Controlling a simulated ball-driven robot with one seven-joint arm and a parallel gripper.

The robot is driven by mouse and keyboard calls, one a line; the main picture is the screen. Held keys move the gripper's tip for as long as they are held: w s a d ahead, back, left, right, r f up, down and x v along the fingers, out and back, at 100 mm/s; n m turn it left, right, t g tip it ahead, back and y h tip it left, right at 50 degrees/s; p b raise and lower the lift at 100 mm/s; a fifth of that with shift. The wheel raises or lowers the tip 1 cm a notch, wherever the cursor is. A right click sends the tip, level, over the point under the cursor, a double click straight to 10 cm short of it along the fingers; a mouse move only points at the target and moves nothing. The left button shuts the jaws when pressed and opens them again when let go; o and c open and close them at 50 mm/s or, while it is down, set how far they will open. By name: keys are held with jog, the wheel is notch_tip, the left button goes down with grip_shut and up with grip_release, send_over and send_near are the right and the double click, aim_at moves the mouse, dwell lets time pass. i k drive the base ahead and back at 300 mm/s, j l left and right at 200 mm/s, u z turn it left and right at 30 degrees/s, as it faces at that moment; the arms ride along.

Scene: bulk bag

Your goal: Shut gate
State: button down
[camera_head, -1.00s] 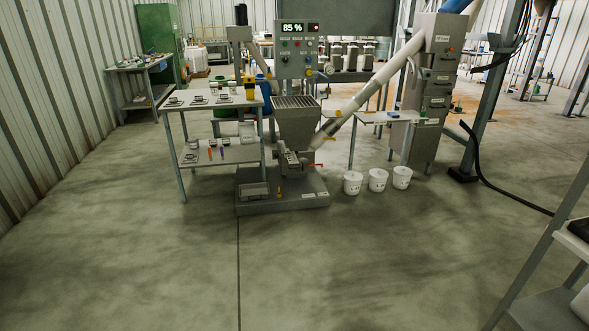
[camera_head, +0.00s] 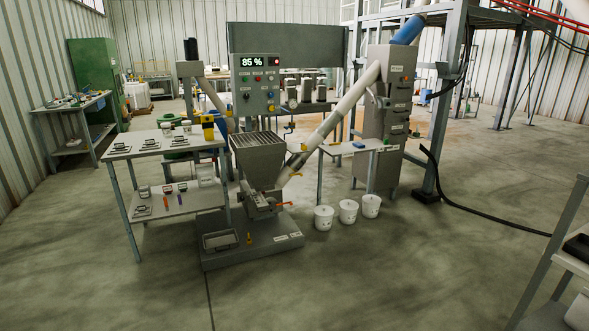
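No part is plainly labelled as the gate. A grey hopper (camera_head: 260,162) with a grated top stands in the middle, ahead of me. Under it is a grey outlet mechanism (camera_head: 258,207). A small orange-red handle (camera_head: 281,206) sticks out to the right of this mechanism. It is too small to tell whether anything there is open or shut. A yellow handle (camera_head: 297,148) sits by the lower part of the sloping pipe (camera_head: 345,108). My gripper is not in view.
A grey base (camera_head: 250,249) under the hopper sits on the floor. A two-level table (camera_head: 165,148) stands left of it. White buckets (camera_head: 347,211) stand to its right. A control panel (camera_head: 257,85) reads 85 %. A shelf frame (camera_head: 556,250) is at the near right. The near floor is clear.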

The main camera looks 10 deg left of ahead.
aim_at(261, 204)
jog(key=i+j+u, duration=0.3)
jog(key=i, duration=0.25)
jog(key=i+j+u, duration=0.2)
jog(key=i+u, duration=0.15)
jog(key=i, duration=0.25)
jog(key=i+u, duration=0.3)
jog(key=i, duration=0.25)
jog(key=i+z, duration=0.1)
jog(key=i, duration=0.35)
jog(key=i+j+z, duration=0.1)
jog(key=i, duration=0.4)
jog(key=i+j+z, duration=0.1)
jog(key=i, duration=0.35)
jog(key=i+j+z, duration=0.1)
jog(key=i, duration=0.35)
jog(key=i+j+z, duration=0.4)
jog(key=i, duration=0.2)
jog(key=i+j+z, duration=0.4)
jog(key=i+j, duration=0.1)
jog(key=i, duration=0.05)
